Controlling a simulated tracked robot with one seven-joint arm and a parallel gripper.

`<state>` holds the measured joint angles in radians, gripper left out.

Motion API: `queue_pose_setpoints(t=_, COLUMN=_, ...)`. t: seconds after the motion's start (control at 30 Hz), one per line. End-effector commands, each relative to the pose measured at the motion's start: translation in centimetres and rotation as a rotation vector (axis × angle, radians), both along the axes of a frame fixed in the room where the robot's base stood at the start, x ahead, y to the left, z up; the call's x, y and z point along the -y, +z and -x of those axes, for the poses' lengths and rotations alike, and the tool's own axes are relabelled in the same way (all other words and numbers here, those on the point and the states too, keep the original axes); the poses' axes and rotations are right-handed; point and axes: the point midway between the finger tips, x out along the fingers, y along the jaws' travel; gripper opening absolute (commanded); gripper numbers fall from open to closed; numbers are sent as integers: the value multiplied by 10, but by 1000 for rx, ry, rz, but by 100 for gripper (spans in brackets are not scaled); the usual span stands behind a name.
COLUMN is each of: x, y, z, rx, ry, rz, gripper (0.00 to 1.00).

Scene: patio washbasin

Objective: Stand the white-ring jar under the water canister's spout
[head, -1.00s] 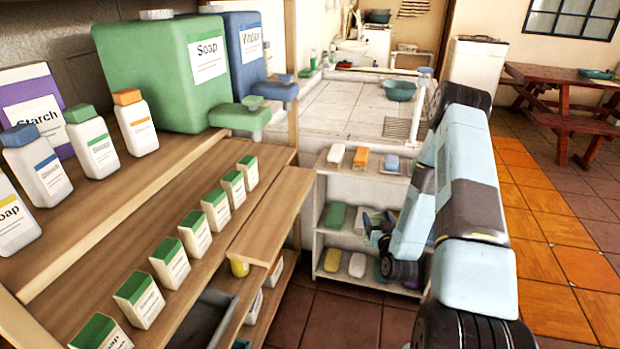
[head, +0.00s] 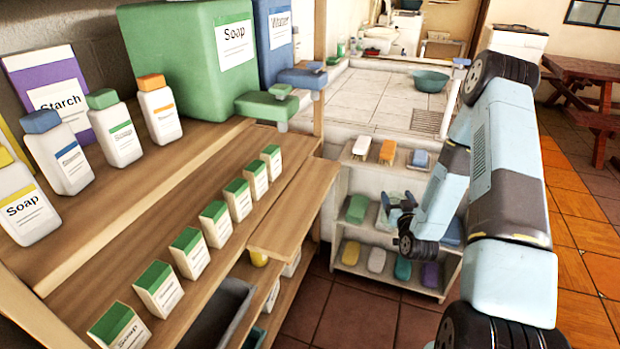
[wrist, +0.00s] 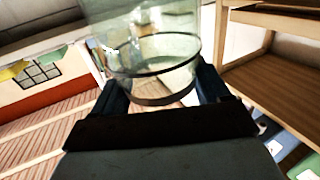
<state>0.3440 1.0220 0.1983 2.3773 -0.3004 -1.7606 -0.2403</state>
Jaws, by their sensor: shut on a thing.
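A clear glass jar (wrist: 155,50) is between the fingers of my gripper (wrist: 160,88) in the wrist view. The gripper is shut on it. The band I can see around the jar looks dark; a white ring cannot be made out. In the head view my gripper (head: 397,203) is in front of the small white shelf, and the jar is too small and faint to tell there. The blue water canister (head: 268,62) stands on the upper left shelf behind the green soap canister. Its blue spout (head: 303,77) juts right over the lower wooden ledge (head: 287,226), apart from my gripper.
The green soap canister (head: 180,75) has its own spout (head: 268,106). Several green-topped boxes (head: 214,222) line the ledge. A white shelf (head: 341,212) holds coloured soaps. A tiled counter (head: 375,100) with a teal bowl (head: 430,80) lies behind. Open floor (head: 345,318) lies in front.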

Motion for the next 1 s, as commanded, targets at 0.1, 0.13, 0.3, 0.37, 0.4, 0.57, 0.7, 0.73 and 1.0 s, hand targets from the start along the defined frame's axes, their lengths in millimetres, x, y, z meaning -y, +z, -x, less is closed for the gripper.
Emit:
queue_pose_setpoints(t=0.1, x=-35, y=37, z=-13, rx=9, ry=50, rz=5, gripper=8)
queue_pose_setpoints(t=0.13, x=-43, y=45, z=-16, rx=8, ry=61, rz=6, gripper=8)
queue_pose_setpoints(t=0.3, x=-93, y=91, z=-22, rx=8, ry=127, rz=7, gripper=8)
queue_pose_setpoints(t=0.37, x=-111, y=107, z=-23, rx=9, ry=150, rz=8, gripper=8)
queue_pose_setpoints(t=0.4, x=-124, y=118, z=-22, rx=9, ry=167, rz=8, gripper=8)
queue_pose_setpoints(t=0.57, x=-172, y=161, z=-14, rx=7, ry=230, rz=6, gripper=8)
queue_pose_setpoints(t=0.7, x=-213, y=197, z=0, rx=8, ry=285, rz=4, gripper=8)
queue_pose_setpoints(t=0.73, x=-221, y=204, z=3, rx=7, ry=296, rz=3, gripper=8)
queue_pose_setpoints(t=1.0, x=-269, y=245, z=31, rx=-1, ry=364, rz=-1, gripper=8)
